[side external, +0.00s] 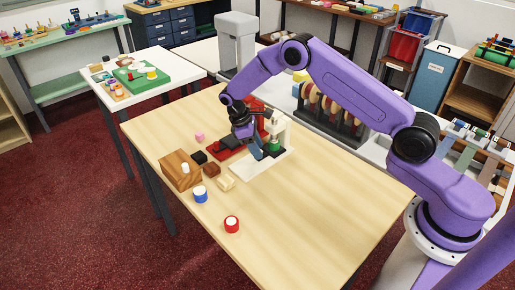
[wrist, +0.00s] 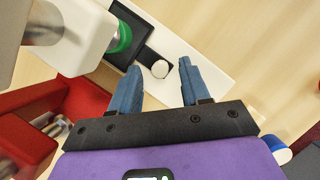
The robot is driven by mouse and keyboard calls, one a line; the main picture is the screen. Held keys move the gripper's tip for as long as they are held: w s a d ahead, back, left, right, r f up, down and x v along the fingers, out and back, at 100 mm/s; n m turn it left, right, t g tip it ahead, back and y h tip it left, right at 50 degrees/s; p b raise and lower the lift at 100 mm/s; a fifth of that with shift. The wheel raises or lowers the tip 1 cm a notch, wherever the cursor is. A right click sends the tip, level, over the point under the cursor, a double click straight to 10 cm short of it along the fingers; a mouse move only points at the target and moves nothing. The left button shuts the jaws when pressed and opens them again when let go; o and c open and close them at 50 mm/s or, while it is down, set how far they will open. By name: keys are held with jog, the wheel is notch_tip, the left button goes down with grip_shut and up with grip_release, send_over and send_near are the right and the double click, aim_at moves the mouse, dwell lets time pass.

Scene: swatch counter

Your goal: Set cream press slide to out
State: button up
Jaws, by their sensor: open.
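The cream press (side external: 279,127) stands on a white base plate (side external: 250,181) on the wooden table. In the wrist view, the cream press head (wrist: 86,35) is at upper left, with a green ring (wrist: 121,40) below it. A black slide strip (wrist: 148,55) with a round white knob (wrist: 160,69) sticks out from a black block (wrist: 131,24) on the base plate. My gripper (wrist: 159,67) is open, its blue fingers on either side of the knob in this view. Contact with the knob cannot be told. In the side view, my gripper (side external: 260,152) is low beside the press and hides the knob.
A red press (side external: 223,147) stands close behind my gripper and shows at lower left in the wrist view (wrist: 25,130). A wooden block (side external: 176,174), small cubes, a blue-and-white cylinder (side external: 200,195) and a red cylinder (side external: 232,225) lie nearby. The table's right front is clear.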

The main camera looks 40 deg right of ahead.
jog(key=shift+s+d+f, duration=0.15)
jog(key=shift+f, duration=0.25)
grip_shut()
jog(key=a, duration=0.8)
jog(key=shift+a, duration=0.35)
jog(key=shift+c, duration=0.8)
grip_release()
jog(key=shift+a, duration=0.1)
jog(key=shift+o, duration=0.8)
